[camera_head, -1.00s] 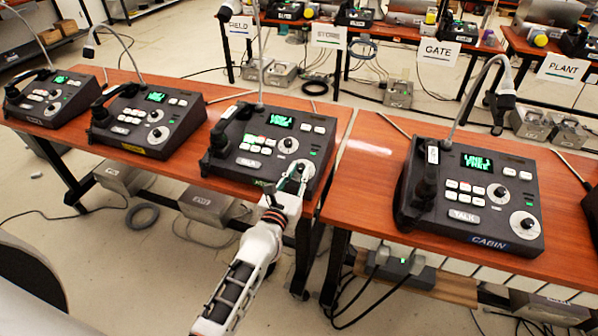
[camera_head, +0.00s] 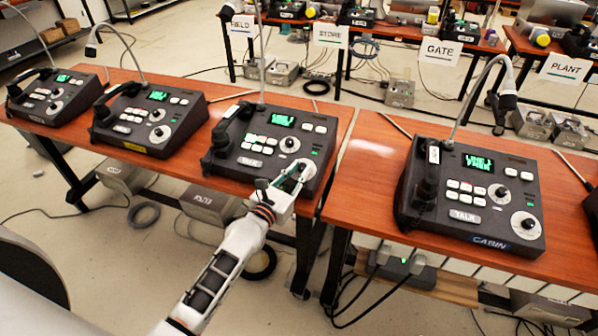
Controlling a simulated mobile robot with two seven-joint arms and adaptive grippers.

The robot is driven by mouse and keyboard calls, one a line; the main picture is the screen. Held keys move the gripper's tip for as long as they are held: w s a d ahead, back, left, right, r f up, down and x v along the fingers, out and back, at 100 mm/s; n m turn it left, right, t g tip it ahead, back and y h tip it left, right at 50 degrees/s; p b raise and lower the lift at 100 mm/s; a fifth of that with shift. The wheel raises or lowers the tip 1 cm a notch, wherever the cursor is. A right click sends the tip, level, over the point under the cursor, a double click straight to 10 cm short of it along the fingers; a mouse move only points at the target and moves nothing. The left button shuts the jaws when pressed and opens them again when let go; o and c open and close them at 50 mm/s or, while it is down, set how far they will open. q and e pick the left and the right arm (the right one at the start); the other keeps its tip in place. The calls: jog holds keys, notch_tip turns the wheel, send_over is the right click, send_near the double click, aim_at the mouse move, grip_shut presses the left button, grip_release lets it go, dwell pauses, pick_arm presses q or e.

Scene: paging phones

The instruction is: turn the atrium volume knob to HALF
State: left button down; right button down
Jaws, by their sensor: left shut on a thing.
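The dark paging phone (camera_head: 240,158) in front of me has a lit green screen (camera_head: 283,120) and an upper round knob (camera_head: 289,145). Its name label is hidden behind my arm, so I cannot read whether it is the atrium phone. My left gripper (camera_head: 296,176) is shut on the lower right knob, whose white dial (camera_head: 308,168) shows around the fingers. The fingers cover the knob's pointer and most dial marks, so its setting cannot be read. My right gripper is not in view.
The CABIN phone (camera_head: 452,226) stands on the right table, its gooseneck microphone (camera_head: 508,99) rising behind it. Two similar phones (camera_head: 135,128) (camera_head: 40,107) stand to the left. A gap separates the tables. Bare wood (camera_head: 372,160) lies between the middle phone and the CABIN phone.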

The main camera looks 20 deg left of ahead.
pick_arm(q)
jog(key=shift+w+a+m+h, duration=0.1)
jog(key=shift+a+m+h, duration=0.1)
jog(key=shift+m+h, duration=0.65)
jog(key=shift+m+g+h+b, duration=0.45)
jog(key=shift+g+h+b, duration=0.05)
jog(key=shift+h+b, duration=0.15)
jog(key=shift+w+a+m+g+h+b, duration=0.1)
jog(key=shift+a+m+g+h+b, duration=0.1)
jog(key=shift+m+g+h+b, duration=0.75)
jog(key=shift+m+h+b, duration=0.55)
jog(key=shift+h, duration=0.1)
jog(key=shift+r, duration=0.15)
jog(key=c, duration=1.9)
grip_release()
jog(key=shift+a, duration=0.1)
